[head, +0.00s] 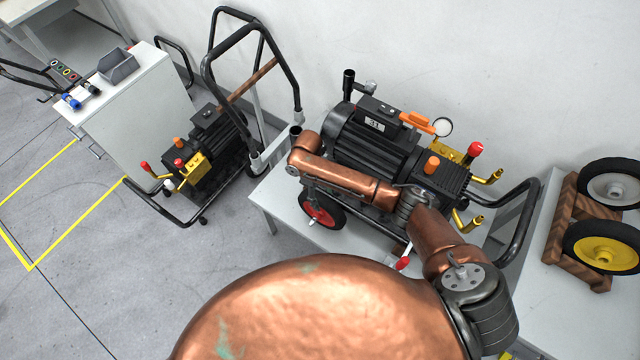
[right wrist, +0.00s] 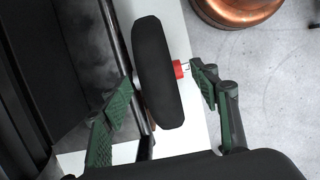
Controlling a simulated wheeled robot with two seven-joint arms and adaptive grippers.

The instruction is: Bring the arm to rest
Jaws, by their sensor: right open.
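My right arm, copper-coloured, reaches over the front of the pressure washer (head: 372,140) on the white table. Its open right gripper (head: 312,190) points down near the washer's black wheel with a red hub (head: 322,212); the arm partly hides it in the head view. In the right wrist view, the black wheel (right wrist: 155,75) stands between the spread green-padded fingers of the gripper (right wrist: 160,88). The right finger is close to the red hub end; whether it touches cannot be told. My left gripper is not in view.
A second washer on a trolley (head: 205,150) stands on the floor at left, beside a white cabinet (head: 140,100) with a grey bin (head: 118,66). Loose wheels on a wooden rack (head: 575,225) stand at right. The floor at lower left is clear.

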